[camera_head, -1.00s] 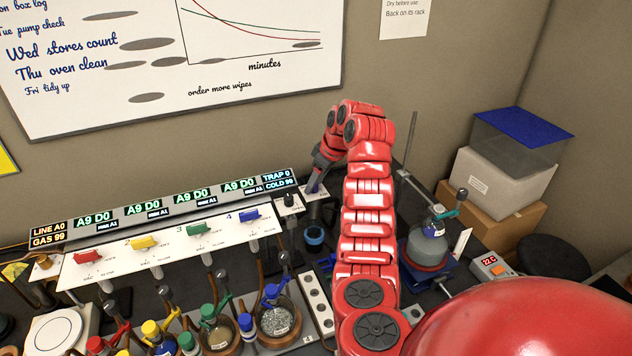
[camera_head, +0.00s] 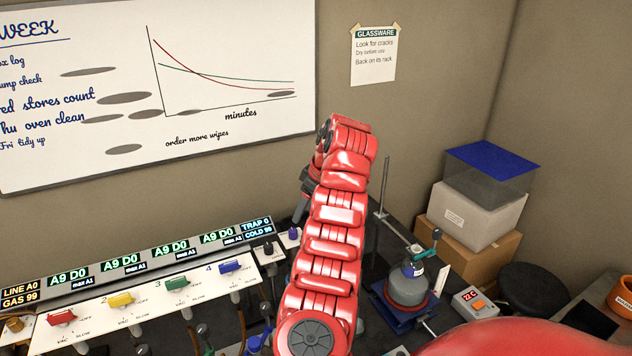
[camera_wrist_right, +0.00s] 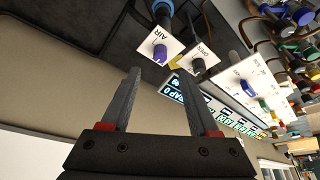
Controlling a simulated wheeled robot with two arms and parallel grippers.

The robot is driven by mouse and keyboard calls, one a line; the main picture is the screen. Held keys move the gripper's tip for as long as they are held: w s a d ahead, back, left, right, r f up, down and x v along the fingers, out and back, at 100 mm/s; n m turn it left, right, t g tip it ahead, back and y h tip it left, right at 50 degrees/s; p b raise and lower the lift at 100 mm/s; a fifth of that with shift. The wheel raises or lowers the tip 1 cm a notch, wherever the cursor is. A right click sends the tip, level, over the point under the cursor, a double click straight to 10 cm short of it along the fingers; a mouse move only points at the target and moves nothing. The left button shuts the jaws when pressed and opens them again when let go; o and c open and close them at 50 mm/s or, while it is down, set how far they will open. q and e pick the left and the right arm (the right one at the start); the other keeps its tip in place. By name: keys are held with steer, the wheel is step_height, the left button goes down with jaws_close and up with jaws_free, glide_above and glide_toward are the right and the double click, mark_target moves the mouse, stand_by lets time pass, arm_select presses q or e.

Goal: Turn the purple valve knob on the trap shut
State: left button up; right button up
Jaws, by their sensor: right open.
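The purple valve knob (camera_head: 294,233) sits on a small white plate at the right end of the control panel. In the right wrist view the purple knob (camera_wrist_right: 160,53) stands on its plate beside the word AIR. Its exact turn is too small to read. My right gripper (camera_head: 299,217) is just above the knob, partly hidden by my arm. In the right wrist view my right gripper (camera_wrist_right: 161,74) is open and empty, its fingers apart and pointing towards the knob's plate, with no visible contact. My left gripper is not in view.
A black knob (camera_head: 268,248) is on the neighbouring plate, near the TRAP 0 display (camera_head: 256,223). Red, yellow, green and blue handles line the panel (camera_head: 150,306) to the left. A metal rod (camera_head: 384,185) and a grey flask (camera_head: 409,285) stand to the right.

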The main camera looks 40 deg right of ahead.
steer(key=p+v, duration=0.3)
steer(key=v, duration=0.5)
steer(key=shift+r, duration=0.4)
steer(key=shift+f, duration=0.1)
steer(key=shift+s, duration=0.15)
